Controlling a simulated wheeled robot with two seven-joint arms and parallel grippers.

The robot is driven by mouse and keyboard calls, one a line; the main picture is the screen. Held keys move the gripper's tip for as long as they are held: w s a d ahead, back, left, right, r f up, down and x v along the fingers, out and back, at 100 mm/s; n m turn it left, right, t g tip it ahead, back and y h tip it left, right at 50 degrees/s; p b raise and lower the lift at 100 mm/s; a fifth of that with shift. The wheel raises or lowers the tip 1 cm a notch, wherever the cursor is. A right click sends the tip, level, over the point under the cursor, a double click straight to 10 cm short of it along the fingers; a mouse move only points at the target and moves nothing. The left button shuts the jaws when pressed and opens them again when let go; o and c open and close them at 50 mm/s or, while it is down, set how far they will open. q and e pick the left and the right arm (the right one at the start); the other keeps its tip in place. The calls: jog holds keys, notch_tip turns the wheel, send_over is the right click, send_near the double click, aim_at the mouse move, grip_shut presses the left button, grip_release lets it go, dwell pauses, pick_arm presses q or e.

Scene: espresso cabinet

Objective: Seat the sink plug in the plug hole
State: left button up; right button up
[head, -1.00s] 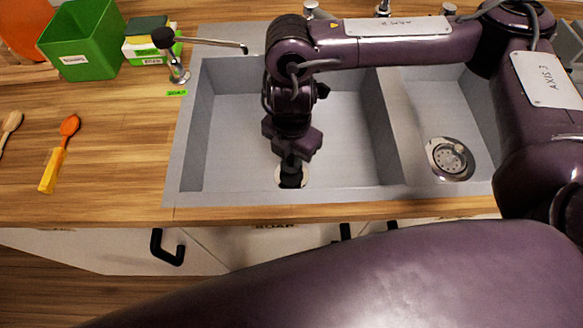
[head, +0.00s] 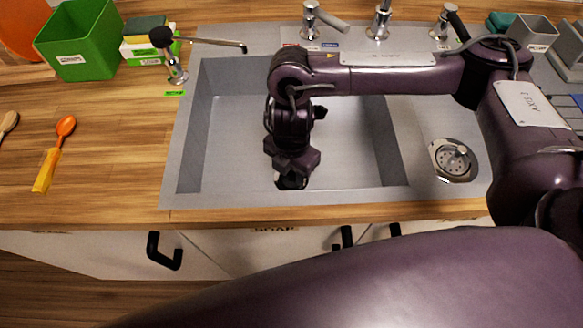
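My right gripper (head: 291,182) points down into the left basin of the sink (head: 345,168), close to its front wall. Its fingers are dark and mostly covered by the purple wrist above them, so I cannot tell whether they are open or shut. I cannot make out the sink plug; anything at the fingertips is hidden. The left basin's plug hole lies under the gripper and is almost wholly covered by it. The right basin's plug hole (head: 454,160) shows a metal strainer. My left gripper is not in view.
A soap-dispenser-like spout (head: 175,58) and several taps, one in the middle (head: 380,22), line the sink's back and left edges. A green box (head: 82,42), a sponge stack (head: 146,38) and an orange spoon (head: 54,155) lie on the left counter.

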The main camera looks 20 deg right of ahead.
jog(key=shift+o, duration=0.8)
jog(key=shift+r, duration=0.1)
jog(key=shift+r, duration=0.25)
notch_tip(320, 180, up, 12)
jog(key=p, duration=0.2)
jog(key=shift+f, duration=0.15)
